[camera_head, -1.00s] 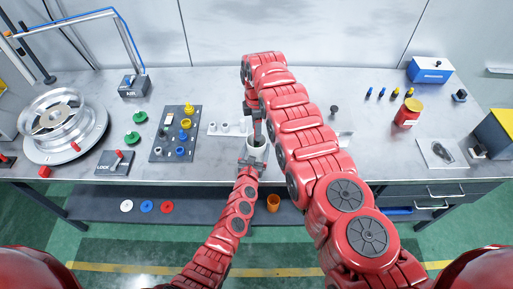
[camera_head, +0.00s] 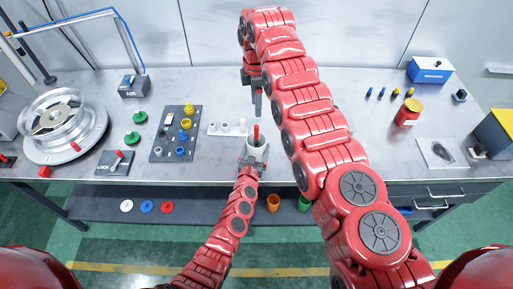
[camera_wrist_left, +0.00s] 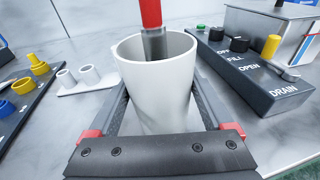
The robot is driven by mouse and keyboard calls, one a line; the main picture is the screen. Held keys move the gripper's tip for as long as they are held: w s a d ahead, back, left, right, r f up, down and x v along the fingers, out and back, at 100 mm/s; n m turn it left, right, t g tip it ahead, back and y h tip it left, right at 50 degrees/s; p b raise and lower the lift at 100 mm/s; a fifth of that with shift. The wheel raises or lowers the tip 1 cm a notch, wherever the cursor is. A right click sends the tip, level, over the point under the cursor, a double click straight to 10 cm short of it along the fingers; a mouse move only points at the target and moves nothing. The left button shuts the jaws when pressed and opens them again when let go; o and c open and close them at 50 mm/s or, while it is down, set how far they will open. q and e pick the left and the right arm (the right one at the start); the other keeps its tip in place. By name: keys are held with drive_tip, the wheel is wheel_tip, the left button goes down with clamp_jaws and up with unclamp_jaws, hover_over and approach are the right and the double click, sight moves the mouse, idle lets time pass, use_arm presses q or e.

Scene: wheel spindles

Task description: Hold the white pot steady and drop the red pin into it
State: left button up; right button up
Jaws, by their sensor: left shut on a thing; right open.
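The white pot (camera_head: 258,152) stands upright near the table's front edge. My left gripper (camera_head: 253,162) is shut on it from the front, with one finger on each side in the left wrist view (camera_wrist_left: 158,95). The red pin (camera_head: 256,133) stands in the pot's mouth, its red top sticking up above the rim. In the left wrist view the pin (camera_wrist_left: 152,14) shows a grey lower part inside the rim; its bottom end is hidden. My right gripper (camera_head: 257,104) is open and empty, pointing down above and behind the pot, apart from the pin.
A white holder (camera_head: 228,128) with short posts lies left of the pot. A dark panel (camera_head: 168,150) with yellow and blue knobs is further left, and a wheel (camera_head: 62,125) at the far left. A red jar (camera_head: 407,113) stands at the right.

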use_arm(q)
drive_tip(key=o, duration=1.1)
drive_tip(key=shift+s+a+f, duration=0.1)
drive_tip(key=shift+s, duration=0.5)
drive_tip(key=v, duration=1.1)
drive_tip(key=shift+w, duration=0.1)
